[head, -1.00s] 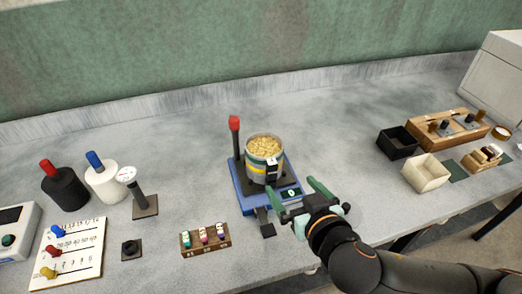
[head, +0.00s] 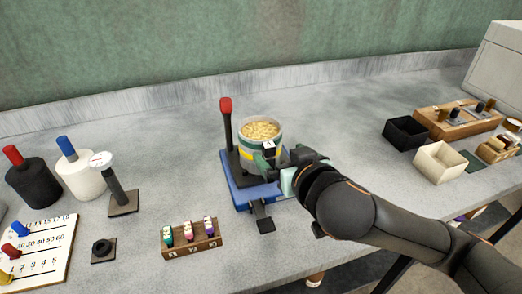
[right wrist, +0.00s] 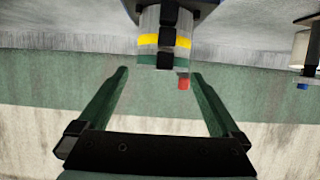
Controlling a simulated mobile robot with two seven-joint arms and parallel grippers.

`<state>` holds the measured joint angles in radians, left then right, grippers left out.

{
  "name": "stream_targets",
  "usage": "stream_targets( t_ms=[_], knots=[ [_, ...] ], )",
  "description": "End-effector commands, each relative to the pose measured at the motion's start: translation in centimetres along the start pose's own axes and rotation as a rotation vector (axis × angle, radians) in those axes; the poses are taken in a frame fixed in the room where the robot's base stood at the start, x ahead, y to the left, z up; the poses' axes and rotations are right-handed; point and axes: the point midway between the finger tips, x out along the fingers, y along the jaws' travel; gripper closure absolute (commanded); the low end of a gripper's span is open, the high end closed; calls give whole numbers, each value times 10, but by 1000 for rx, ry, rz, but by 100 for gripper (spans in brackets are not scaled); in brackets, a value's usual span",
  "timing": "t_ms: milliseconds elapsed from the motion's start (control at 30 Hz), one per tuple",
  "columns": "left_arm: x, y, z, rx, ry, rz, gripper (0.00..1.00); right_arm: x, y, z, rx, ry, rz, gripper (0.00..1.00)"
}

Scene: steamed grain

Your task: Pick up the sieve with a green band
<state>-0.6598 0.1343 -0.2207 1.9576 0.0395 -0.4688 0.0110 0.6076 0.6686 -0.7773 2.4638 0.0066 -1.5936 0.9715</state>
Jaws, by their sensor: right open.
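A round clear-walled container (head: 246,142) full of pale grain stands on the blue scale (head: 238,196), with yellow and green bands around its side. In the right wrist view the banded container (right wrist: 148,42) appears upside down, with black tabs down its front. I cannot tell its separate sieves apart clearly. My right gripper (head: 277,162) is at the container's near right side and partly covers it. In the right wrist view its two green fingers (right wrist: 160,73) are apart, with the container just beyond the tips and nothing between them. My left gripper is not in view.
A red-topped black post (head: 227,120) rises behind the container's left side. A small rack with several vials (head: 192,240) lies in front. Black and white canisters (head: 75,178) stand left. Black and cream boxes (head: 440,162) and a wooden rack (head: 455,122) are at right.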

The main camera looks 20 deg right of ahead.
Motion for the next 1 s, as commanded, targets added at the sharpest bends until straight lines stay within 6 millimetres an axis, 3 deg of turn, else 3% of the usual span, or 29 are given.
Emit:
stream_targets(
  t_ms=[100, 367, 733, 1000],
  knots=[
    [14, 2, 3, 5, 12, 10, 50, 4, -1, 4, -2, 4, -4, 0],
    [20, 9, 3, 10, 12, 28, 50, 5, -2, 1, -7, 1, -7, 0],
    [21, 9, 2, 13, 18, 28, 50, 49, -7, 0, -7, -1, -5, 0],
    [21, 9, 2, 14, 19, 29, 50, 56, -7, 0, -7, -1, -7, 0]
  ],
)
